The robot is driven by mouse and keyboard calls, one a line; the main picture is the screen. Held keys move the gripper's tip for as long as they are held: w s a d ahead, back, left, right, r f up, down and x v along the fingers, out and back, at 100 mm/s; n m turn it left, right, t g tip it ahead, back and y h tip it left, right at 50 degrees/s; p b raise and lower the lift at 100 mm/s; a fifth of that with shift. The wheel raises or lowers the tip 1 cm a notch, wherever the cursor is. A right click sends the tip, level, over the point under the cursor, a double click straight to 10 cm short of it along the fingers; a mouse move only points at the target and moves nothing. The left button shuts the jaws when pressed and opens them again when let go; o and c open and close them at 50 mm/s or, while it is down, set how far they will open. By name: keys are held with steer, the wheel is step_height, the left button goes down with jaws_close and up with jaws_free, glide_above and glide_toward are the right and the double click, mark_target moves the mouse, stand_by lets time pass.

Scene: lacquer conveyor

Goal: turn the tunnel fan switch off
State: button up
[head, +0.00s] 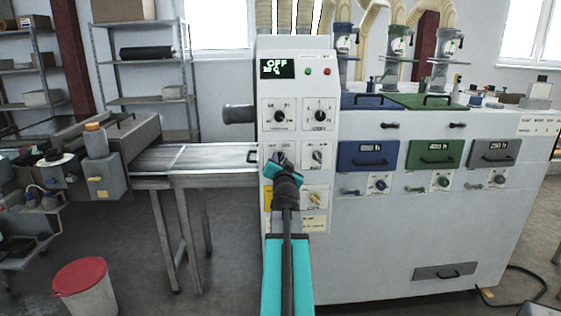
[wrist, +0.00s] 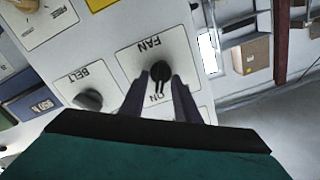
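The fan switch (wrist: 159,69) is a black knob on a white plate marked FAN, upside down in the wrist view. Its handle points down the picture, toward the ON mark. My gripper (wrist: 161,82) is at this knob, with one dark finger on each side. The fingers are apart, and I cannot tell whether either touches the knob.
The belt switch (wrist: 88,99) is close beside the fan plate; it also shows in the head view (head: 317,155). A yellow knob (head: 314,198) is below. A conveyor (head: 190,160) runs left.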

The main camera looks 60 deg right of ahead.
steer(key=shift+d, duration=0.1)
steer(key=shift+c, duration=0.4)
jaws_close()
steer(key=shift+f+n+b, duration=0.15)
steer(key=shift+n+b, duration=0.25)
steer(key=shift+b, duration=0.35)
steer(key=shift+w+n+b, duration=0.1)
steer(key=shift+n+b, duration=0.4)
steer(key=shift+b, duration=0.25)
steer(key=n+b, duration=0.4)
steer(key=b, duration=0.1)
steer(key=shift+f, duration=0.1)
steer(key=n+b, duration=0.4)
steer(key=shift+w+n+b, duration=0.1)
steer(key=shift+n+b, duration=0.65)
steer(key=shift+n, duration=0.35)
steer(key=shift+r, duration=0.2)
